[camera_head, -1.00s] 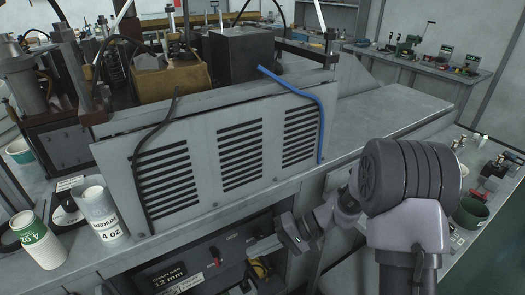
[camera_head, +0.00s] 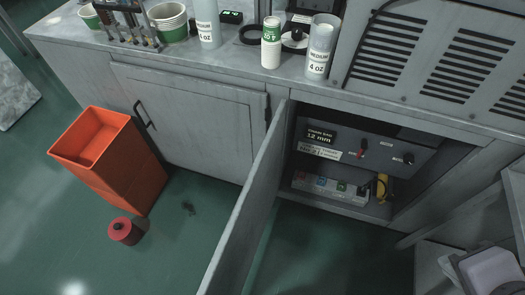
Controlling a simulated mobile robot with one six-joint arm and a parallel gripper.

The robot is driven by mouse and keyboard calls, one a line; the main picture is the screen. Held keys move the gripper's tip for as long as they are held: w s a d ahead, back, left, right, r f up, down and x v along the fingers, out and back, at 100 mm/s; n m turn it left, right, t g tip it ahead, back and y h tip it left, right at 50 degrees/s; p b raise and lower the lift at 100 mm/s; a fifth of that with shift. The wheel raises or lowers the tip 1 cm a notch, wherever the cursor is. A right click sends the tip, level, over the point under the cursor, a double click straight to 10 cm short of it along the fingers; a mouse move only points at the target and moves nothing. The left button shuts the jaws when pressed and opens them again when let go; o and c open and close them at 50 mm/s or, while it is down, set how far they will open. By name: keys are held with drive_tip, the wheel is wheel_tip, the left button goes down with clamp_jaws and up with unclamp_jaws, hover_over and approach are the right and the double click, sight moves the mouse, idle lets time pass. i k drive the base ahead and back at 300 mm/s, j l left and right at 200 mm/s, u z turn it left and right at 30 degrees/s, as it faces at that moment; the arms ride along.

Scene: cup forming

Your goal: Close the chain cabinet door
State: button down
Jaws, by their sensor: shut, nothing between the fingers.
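The chain cabinet door (camera_head: 249,205) is a grey panel standing wide open, seen nearly edge-on. It is hinged at the left side of the cabinet opening and swings out toward me over the floor. The open cabinet (camera_head: 350,202) shows a grey control panel (camera_head: 385,158) with a "12 mm" label and small knobs. Light grey parts of my arm (camera_head: 490,272) show at the lower right. My gripper cannot be made out in this view.
A closed grey cabinet door (camera_head: 190,115) with a dark handle is left of the opening. Floor near the open door is clear.

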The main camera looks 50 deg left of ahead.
sight(226, 274)
drive_tip(key=k+j+u, duration=0.2)
drive_tip(key=k+j, duration=0.4)
drive_tip(key=k+j+u, duration=0.2)
drive_tip(key=k+j, duration=0.35)
drive_tip(key=j, duration=0.2)
drive_tip(key=j+u, duration=0.1)
drive_tip(key=j, duration=0.25)
drive_tip(key=k+j+u, duration=0.15)
drive_tip(key=j, duration=0.15)
drive_tip(key=k+j+u, duration=0.2)
drive_tip(key=i+j, duration=0.05)
drive_tip(key=j, duration=0.05)
